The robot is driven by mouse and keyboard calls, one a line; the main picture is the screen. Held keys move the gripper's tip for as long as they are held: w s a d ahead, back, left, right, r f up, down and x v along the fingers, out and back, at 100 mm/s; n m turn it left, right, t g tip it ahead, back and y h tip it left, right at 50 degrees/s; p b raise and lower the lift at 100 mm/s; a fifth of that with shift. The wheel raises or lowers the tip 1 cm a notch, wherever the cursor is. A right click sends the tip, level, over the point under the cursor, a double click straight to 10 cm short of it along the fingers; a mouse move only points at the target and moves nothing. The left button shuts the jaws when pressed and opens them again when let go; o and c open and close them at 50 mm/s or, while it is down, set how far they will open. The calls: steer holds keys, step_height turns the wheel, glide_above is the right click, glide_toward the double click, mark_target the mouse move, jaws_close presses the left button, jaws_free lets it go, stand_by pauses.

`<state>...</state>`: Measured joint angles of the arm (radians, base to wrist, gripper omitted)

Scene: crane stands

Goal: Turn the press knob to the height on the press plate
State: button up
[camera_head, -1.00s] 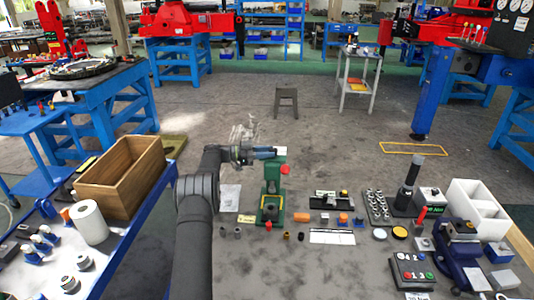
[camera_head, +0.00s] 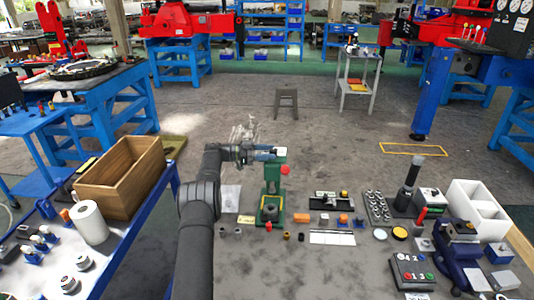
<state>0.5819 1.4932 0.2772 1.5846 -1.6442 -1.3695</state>
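A green press (camera_head: 271,190) stands upright on the grey workbench, near the middle of the view. A red knob (camera_head: 285,170) sticks out on the right of its column, and a smaller red part (camera_head: 268,225) shows low at its front. A small yellow plate (camera_head: 246,219) with marks too small to read lies left of its base. My gripper (camera_head: 277,153) is at the top of the press column, above and left of the red knob. Its fingertips are too small and blurred to tell whether they are open, shut or touching the press.
Several small cylinders (camera_head: 238,232) stand in front of the press. A white ruled strip (camera_head: 332,238) and a black fixture (camera_head: 331,199) lie to the right. Further right are a button box (camera_head: 411,270), a blue vise (camera_head: 458,250) and a white bin (camera_head: 480,212). A wooden crate (camera_head: 108,196) stands left.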

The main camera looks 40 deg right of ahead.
steer(key=v, duration=0.7)
steer(key=shift+w+a, duration=0.15)
steer(key=shift+a, duration=0.05)
steer(key=x, duration=0.8)
steer(key=shift+w+a, duration=0.2)
steer(key=shift+n+t+h, duration=0.3)
steer(key=shift+f, duration=0.1)
stand_by(0.4)
